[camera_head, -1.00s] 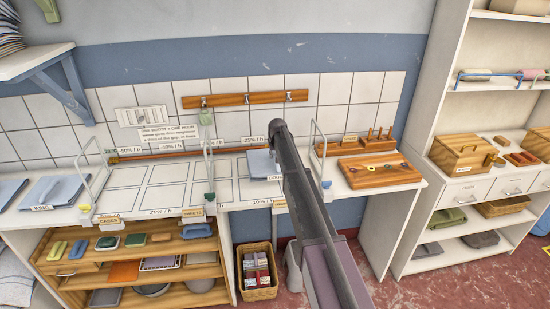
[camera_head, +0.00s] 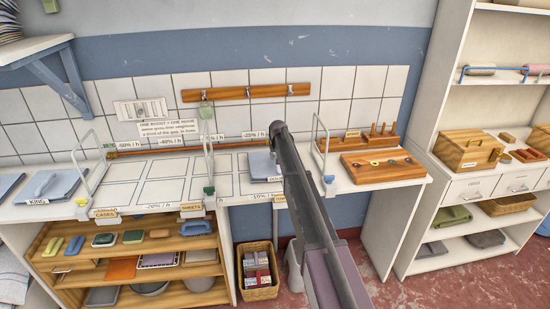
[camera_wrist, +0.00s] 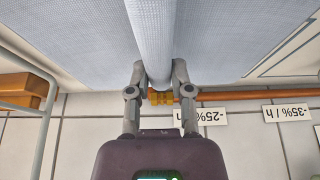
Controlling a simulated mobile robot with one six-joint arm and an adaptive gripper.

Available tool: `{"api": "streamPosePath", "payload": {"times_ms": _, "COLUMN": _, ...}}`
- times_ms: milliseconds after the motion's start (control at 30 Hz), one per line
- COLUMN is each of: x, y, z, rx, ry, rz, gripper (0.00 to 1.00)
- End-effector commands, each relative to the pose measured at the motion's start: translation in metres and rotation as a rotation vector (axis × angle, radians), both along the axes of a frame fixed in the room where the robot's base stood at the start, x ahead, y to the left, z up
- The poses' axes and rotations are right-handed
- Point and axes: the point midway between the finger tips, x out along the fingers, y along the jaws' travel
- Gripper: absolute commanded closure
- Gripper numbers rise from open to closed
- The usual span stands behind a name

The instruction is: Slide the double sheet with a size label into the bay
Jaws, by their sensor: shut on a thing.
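The light blue-grey double sheet (camera_head: 261,166) lies on the counter right of the panelled area, with a label partly reading "DOU" (camera_head: 267,181) at its front edge. My arm hides its right part. In the wrist view the sheet (camera_wrist: 230,40) fills the top, with a raised rolled ridge (camera_wrist: 152,40). My gripper (camera_wrist: 153,78) is shut on that ridge, one finger on each side. In the head view my gripper is hidden behind my arm. Outlined white bays (camera_head: 165,190) cover the counter to the left, with a "SHEETS" tag (camera_head: 192,208) and a "CASES" tag (camera_head: 104,213) at the front.
Wire guards stand on the counter, one (camera_head: 208,150) left of the sheet and one (camera_head: 322,145) to its right. Another sheet with a "KING" label (camera_head: 38,202) lies at far left. An orange rod (camera_head: 170,151) runs along the back.

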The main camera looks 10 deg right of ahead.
Motion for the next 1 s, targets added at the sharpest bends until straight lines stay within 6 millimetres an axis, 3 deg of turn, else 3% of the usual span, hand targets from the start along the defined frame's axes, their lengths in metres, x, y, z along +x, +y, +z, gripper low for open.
{"api": "streamPosePath", "payload": {"times_ms": 867, "x": 0.0002, "y": -0.0001, "z": -0.0060, "rx": 0.000, "ry": -0.001, "rz": 0.000, "gripper": 1.00}}
{"api": "streamPosePath", "payload": {"times_ms": 900, "x": 0.0001, "y": -0.0001, "z": -0.0053, "rx": 0.000, "ry": -0.001, "rz": 0.000, "gripper": 0.63}}
{"api": "streamPosePath", "payload": {"times_ms": 1000, "x": 0.0002, "y": -0.0001, "z": -0.0051, "rx": 0.000, "ry": 0.000, "rz": 0.000, "gripper": 0.33}}
